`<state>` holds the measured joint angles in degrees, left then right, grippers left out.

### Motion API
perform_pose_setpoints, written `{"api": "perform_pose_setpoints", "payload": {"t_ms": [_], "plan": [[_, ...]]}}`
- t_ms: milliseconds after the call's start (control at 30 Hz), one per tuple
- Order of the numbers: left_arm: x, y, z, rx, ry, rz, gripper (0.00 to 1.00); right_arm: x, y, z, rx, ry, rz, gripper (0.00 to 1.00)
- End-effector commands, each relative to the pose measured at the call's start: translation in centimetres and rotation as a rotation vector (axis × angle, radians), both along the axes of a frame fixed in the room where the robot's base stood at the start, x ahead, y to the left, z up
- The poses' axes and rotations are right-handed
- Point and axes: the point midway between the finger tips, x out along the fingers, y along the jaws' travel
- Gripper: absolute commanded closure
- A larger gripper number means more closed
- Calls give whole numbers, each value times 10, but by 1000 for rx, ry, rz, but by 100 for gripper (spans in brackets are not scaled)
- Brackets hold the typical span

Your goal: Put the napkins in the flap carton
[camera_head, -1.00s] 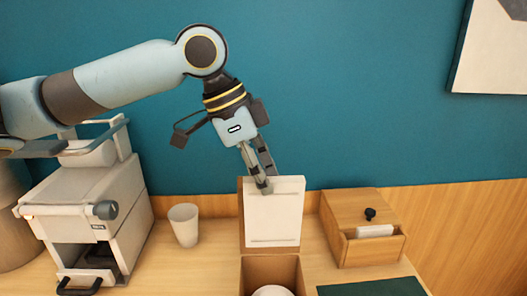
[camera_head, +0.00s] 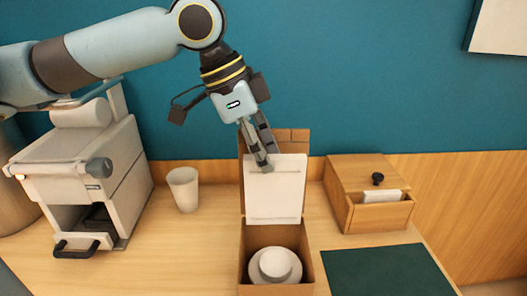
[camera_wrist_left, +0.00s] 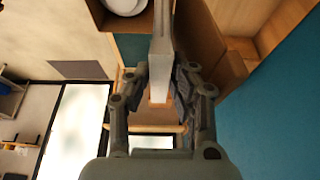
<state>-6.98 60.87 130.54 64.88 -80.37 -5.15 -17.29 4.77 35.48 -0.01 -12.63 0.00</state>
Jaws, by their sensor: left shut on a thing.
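The napkins (camera_head: 275,190) are a flat white square pack, held upright. My left gripper (camera_head: 262,165) is shut on their top edge. In the left wrist view the napkins (camera_wrist_left: 161,50) show edge-on between the fingers (camera_wrist_left: 160,85). The brown flap carton (camera_head: 307,258) stands open below, its raised flap (camera_head: 290,136) behind the pack. The pack's lower edge is near the carton's back rim; I cannot tell if they touch. A white round stacked item (camera_head: 275,266) sits inside the carton. My right gripper is not in view.
A wooden box (camera_head: 345,170) with a black knob and a white item in its open front stands right of the carton. A white cup (camera_head: 184,189) and a grey-white machine (camera_head: 85,165) stand left. A dark green mat (camera_head: 385,272) lies front right.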

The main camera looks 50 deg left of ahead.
Motion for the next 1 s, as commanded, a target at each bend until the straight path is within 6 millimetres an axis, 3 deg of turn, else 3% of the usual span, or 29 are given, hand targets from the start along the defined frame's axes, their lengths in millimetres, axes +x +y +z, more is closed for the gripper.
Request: {"api": "perform_pose_setpoints", "payload": {"t_ms": [333, 1000], "plan": [[0, 0, -34, 0, 2, 1, 92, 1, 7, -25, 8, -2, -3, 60], [0, 0, -93, 0, 2, 1, 92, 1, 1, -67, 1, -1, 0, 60]]}}
